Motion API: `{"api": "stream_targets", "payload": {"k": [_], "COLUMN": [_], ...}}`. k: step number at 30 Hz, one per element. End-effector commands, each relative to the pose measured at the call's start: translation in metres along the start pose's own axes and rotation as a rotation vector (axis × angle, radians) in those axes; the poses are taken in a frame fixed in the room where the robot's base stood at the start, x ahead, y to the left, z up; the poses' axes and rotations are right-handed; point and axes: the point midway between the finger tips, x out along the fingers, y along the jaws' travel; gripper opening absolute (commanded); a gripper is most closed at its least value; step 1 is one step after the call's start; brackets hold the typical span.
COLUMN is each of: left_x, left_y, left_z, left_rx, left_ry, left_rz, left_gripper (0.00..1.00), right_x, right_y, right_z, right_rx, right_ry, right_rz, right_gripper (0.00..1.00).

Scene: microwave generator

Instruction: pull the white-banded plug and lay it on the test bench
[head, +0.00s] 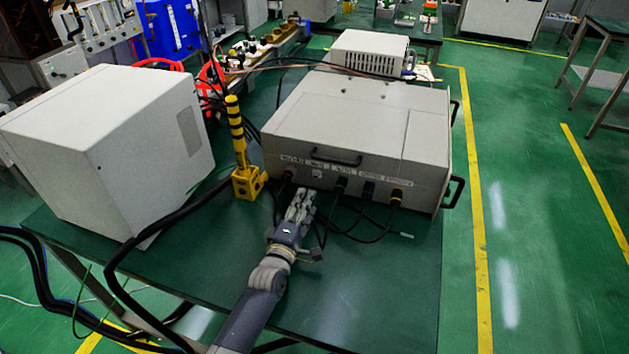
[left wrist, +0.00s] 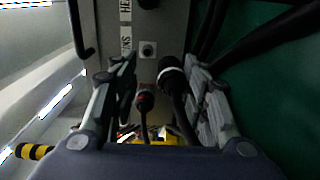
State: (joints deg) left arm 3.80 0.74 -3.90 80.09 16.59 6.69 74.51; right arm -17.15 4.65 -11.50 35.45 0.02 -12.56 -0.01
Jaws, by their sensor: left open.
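The white-banded plug (left wrist: 170,72) is in the left wrist view, between the spread fingers of my left gripper (left wrist: 160,85). Its black cable runs back toward the wrist. It appears apart from the panel, beside a bare socket (left wrist: 148,50); I cannot tell whether it touches a finger. My left gripper is also in the head view (head: 301,200), low in front of the grey generator (head: 345,125), hiding the plug there. The gripper is open. The green test bench (head: 385,290) lies beneath. My right gripper is not in view.
A red-banded plug (left wrist: 145,100) sits close by in the panel. Green, blue and yellow plugs (head: 396,195) with drooping black cables are to the right. A yellow-black post (head: 240,150) and white cabinet (head: 110,140) stand left. The bench's front right is clear.

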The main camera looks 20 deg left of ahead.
Motion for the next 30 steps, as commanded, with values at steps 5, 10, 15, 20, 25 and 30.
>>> {"api": "stream_targets", "payload": {"k": [5, 10, 15, 20, 25, 30], "left_x": [-0.017, -0.048, -0.080, -0.103, -0.117, -0.121], "left_y": [-0.005, -0.005, -0.005, -0.004, -0.003, -0.003], "left_z": [0.000, 0.000, 0.000, 0.000, 0.000, 0.000], "left_rx": [-0.001, 0.000, 0.001, 0.001, 0.000, 0.000], "left_ry": [0.000, -0.001, -0.001, -0.002, -0.001, -0.001], "left_rz": [-0.009, -0.010, -0.010, -0.010, -0.007, -0.007], "left_gripper": [0.45, 0.45, 0.45, 0.45, 0.45, 0.45], "right_x": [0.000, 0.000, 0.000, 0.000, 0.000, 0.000], "right_y": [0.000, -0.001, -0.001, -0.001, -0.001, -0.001], "right_z": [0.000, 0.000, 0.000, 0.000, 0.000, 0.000], "right_rx": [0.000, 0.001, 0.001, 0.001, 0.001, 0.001], "right_ry": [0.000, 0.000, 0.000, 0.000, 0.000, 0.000], "right_rz": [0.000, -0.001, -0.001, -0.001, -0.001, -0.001], "right_gripper": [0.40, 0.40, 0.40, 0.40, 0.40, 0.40]}}
